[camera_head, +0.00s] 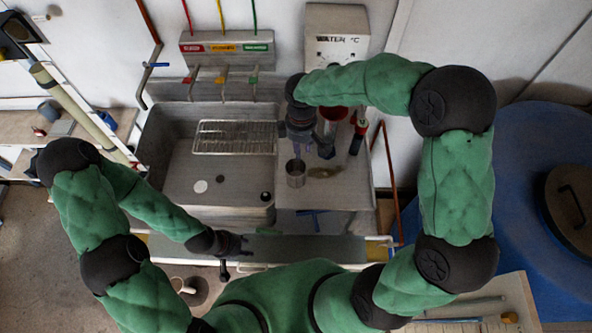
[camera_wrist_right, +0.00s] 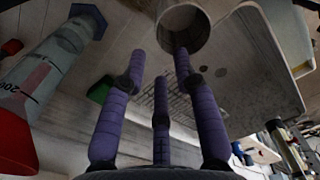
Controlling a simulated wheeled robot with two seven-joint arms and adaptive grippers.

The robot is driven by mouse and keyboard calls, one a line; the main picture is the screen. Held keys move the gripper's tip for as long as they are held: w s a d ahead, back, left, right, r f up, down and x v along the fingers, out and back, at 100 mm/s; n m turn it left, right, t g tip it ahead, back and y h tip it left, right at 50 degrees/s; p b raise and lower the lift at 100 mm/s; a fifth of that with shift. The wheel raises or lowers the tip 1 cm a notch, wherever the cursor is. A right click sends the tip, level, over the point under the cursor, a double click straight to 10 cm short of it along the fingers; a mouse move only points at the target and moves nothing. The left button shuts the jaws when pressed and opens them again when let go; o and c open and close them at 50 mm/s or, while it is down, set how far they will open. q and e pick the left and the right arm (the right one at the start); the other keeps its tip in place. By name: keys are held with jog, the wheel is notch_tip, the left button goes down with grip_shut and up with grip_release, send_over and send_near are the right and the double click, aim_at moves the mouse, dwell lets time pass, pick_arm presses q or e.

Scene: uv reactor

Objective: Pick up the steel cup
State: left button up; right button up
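The steel cup (camera_head: 296,178) stands upright on the metal counter to the right of the sink basin. In the right wrist view the cup (camera_wrist_right: 181,33) is at the top, just beyond the fingertips and partly behind one of them. My right gripper (camera_head: 312,148) is close to the cup on its far side in the head view. In the right wrist view its purple fingers (camera_wrist_right: 160,62) are spread with nothing between them; whether one touches the cup I cannot tell. My left gripper (camera_head: 232,248) is low, in front of the sink, away from the cup; its fingers are too small to read.
The sink (camera_head: 175,185) with a wire rack (camera_head: 235,137) is left of the cup. A graduated cylinder (camera_wrist_right: 45,70) is near my right fingers. The counter's front right is fairly clear.

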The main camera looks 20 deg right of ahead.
pick_arm(q)
jog(key=shift+s+f, duration=0.1)
jog(key=shift+f, duration=0.15)
pick_arm(e)
notch_tip(320, 180, down, 3)
jog(key=shift+f, duration=0.1)
pick_arm(q)
jog(key=shift+f+b, duration=0.65)
jog(key=shift+b, duration=0.15)
pick_arm(e)
send_over(299, 172)
notch_tip(299, 172, down, 5)
jog(key=shift+w+r, duration=0.1)
grip_shut()
